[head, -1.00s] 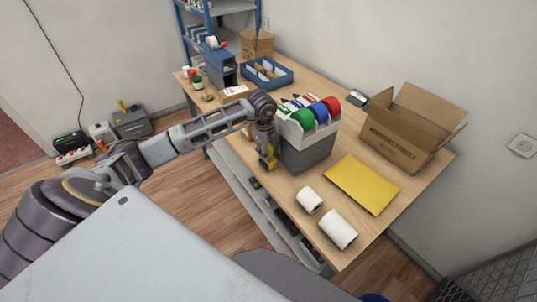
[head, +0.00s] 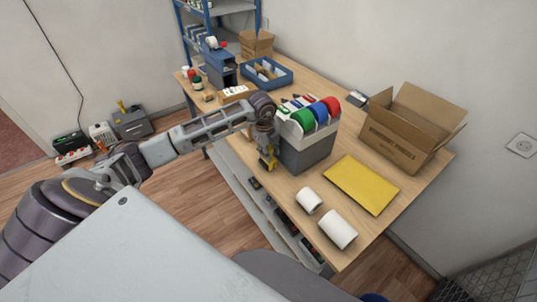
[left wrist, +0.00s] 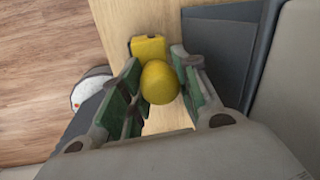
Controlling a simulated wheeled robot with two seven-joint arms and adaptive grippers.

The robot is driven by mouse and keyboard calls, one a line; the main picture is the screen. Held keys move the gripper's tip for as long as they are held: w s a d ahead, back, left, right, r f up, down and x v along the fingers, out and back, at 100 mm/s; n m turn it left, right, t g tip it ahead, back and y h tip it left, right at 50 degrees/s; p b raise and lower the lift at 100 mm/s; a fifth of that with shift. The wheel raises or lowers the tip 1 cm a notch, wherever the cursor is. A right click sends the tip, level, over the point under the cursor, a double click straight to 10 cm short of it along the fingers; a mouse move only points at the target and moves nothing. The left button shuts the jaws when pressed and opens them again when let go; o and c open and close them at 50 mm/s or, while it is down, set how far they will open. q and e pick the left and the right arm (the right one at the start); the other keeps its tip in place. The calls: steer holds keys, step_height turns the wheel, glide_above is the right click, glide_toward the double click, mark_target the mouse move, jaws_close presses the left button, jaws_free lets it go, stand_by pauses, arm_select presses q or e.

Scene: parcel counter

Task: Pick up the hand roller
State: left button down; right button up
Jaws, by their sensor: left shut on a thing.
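The hand roller (left wrist: 158,82) shows in the left wrist view as a rounded yellow end between my green-padded fingers, with a yellow block-like part behind it. In the head view its yellow part (head: 268,162) hangs below my left gripper (head: 267,147), at the table's left edge beside the grey dispenser box. My left gripper is shut on it, and it also shows in the left wrist view (left wrist: 157,95). The rest of the roller is hidden by the fingers. My right gripper is not in view.
The grey box (head: 307,153) with coloured tape rolls stands close to the gripper's right. Two white rolls (head: 338,230), a yellow envelope (head: 361,184) and an open carton (head: 400,145) lie further right on the wooden table (head: 310,245). A blue tray (head: 267,76) is at the back.

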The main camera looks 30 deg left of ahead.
arm_select(q)
steer(key=shift+r, duration=0.1)
steer(key=shift+w+r, duration=0.1)
steer(key=shift+r, duration=0.75)
step_height(320, 180, up, 16)
steer(key=b, duration=0.2)
steer(key=shift+b, duration=0.3)
